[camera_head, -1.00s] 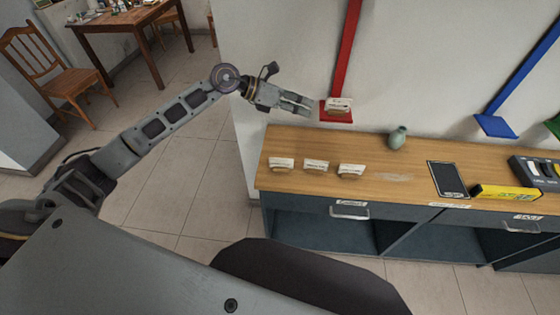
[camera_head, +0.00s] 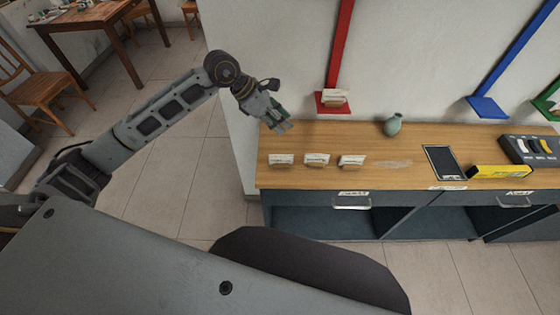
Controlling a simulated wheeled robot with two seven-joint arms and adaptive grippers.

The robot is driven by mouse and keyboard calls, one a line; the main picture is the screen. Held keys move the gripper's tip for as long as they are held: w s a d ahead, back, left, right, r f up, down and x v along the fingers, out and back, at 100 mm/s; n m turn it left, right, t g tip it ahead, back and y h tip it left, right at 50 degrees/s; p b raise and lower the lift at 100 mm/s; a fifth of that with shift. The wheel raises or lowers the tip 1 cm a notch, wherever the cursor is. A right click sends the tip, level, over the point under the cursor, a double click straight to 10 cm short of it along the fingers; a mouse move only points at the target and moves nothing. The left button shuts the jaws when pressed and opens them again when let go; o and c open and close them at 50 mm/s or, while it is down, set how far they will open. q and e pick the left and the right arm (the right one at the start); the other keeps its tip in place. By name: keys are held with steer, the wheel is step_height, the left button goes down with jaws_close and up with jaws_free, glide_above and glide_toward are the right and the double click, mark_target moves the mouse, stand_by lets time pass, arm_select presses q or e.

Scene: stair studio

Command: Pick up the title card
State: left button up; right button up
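Three small white cards in wooden holders stand in a row along the left part of the wooden counter: a left card (camera_head: 281,159), a middle card (camera_head: 317,159) and a right card (camera_head: 351,161). Another card (camera_head: 335,97) sits on the small red shelf at the wall. The lettering is too small to read, so I cannot tell which is the title card. My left gripper (camera_head: 283,126) is open and empty, its fingers pointing down over the counter's back left corner, behind the left card and apart from it. My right gripper is not in view.
The wooden counter (camera_head: 390,180) also holds a green vase (camera_head: 393,125), a dark tablet (camera_head: 445,162), a yellow box (camera_head: 499,172) and a switch panel (camera_head: 530,150). A blue shelf (camera_head: 487,107) is on the wall. Drawer handles face the front.

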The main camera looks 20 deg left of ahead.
arm_select(q)
steer(key=s+a+f+y, duration=0.1)
steer(key=a+f+m+g, duration=0.1)
steer(key=s+a+y, duration=0.1)
steer(key=a, duration=0.1)
steer(key=shift+s+f+m+y, duration=0.3)
steer(key=shift+s+f+m, duration=0.05)
steer(key=shift+f+m, duration=0.05)
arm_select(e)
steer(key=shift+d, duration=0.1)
arm_select(q)
glide_toward(281, 160)
steer(key=shift+w+d+f+p, duration=0.3)
steer(key=shift+w+d+f, duration=0.25)
steer(key=shift+d, duration=0.05)
steer(key=shift+x, duration=0.8)
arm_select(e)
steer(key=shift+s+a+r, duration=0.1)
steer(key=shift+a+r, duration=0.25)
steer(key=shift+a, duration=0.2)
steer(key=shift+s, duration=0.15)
arm_select(q)
steer(key=shift+f, duration=0.1)
